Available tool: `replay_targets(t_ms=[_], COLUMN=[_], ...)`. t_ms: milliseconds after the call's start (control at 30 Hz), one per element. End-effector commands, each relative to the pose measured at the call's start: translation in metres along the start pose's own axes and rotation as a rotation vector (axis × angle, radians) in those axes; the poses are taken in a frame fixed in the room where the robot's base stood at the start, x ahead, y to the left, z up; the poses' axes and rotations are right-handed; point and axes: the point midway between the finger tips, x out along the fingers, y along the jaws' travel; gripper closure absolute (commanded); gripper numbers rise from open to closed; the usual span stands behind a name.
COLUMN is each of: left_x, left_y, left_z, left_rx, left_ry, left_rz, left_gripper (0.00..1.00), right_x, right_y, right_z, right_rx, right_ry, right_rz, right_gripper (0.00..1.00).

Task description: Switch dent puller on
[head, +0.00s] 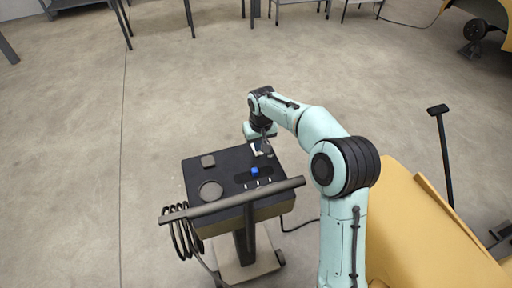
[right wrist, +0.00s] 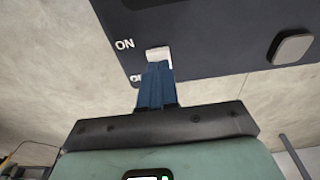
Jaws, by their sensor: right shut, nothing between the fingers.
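The dent puller (head: 222,165) is a dark box on a wheeled stand, with a control panel on top, in the middle of the head view. In the right wrist view its panel (right wrist: 228,40) shows a white switch (right wrist: 158,55) beside the label "ON"; a second label below is partly hidden. My right gripper (head: 263,147) is over the far right corner of the panel. In the right wrist view its blue fingers (right wrist: 157,80) are shut and empty, their tips at the switch's lower edge, seemingly touching it. My left gripper is not in view.
A grey bar handle (head: 232,201) crosses the near side of the dent puller, with a coiled cable (head: 183,232) at its left. A yellow body panel (head: 425,235) stands at the right. Tables stand at the back. The floor on the left is clear.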

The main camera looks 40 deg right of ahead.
Motion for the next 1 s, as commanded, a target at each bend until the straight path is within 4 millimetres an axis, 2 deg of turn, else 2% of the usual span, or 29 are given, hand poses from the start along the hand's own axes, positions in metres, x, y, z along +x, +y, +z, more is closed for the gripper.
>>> replay_targets(t_ms=[1000], left_x=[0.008], left_y=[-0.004], left_z=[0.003], left_rx=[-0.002], left_ry=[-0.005], left_rz=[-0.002], left_gripper=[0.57], right_x=[0.015], right_y=[0.0], right_z=[0.002], right_rx=[0.0], right_ry=[-0.001], right_rz=[0.0], right_gripper=[1.0])
